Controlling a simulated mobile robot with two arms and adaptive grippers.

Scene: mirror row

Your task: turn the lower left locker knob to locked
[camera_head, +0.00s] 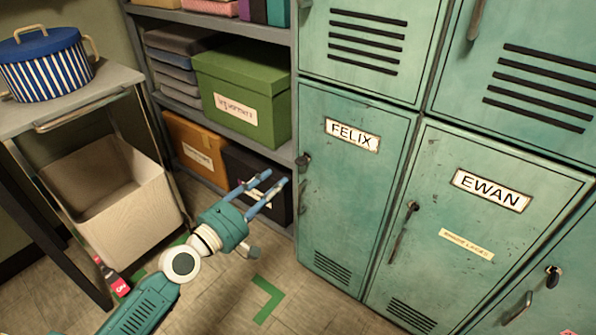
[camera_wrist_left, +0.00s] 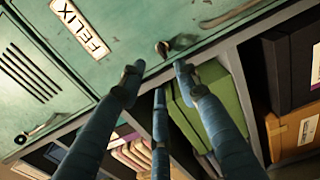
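The lower left locker (camera_head: 345,205) is green, shut and labelled FELIX. Its small dark knob (camera_head: 303,161) is at the left edge of the door. The knob also shows in the left wrist view (camera_wrist_left: 162,48), just beyond the fingertips; its setting is too small to tell. My left gripper (camera_head: 275,180) is blue, open and empty, left of and a little below the knob in the head view, apart from it. In the left wrist view its three fingers (camera_wrist_left: 158,80) are spread, pointing towards the door edge and knob. My right gripper is not in view.
A shelf beside the locker holds a green box (camera_head: 243,95), a dark box (camera_head: 250,178) and an orange box (camera_head: 195,143). The EWAN locker (camera_head: 470,225) is to the right. A fabric bin (camera_head: 115,195) and a bottle (camera_head: 112,277) are at left. Floor before the lockers is mostly clear.

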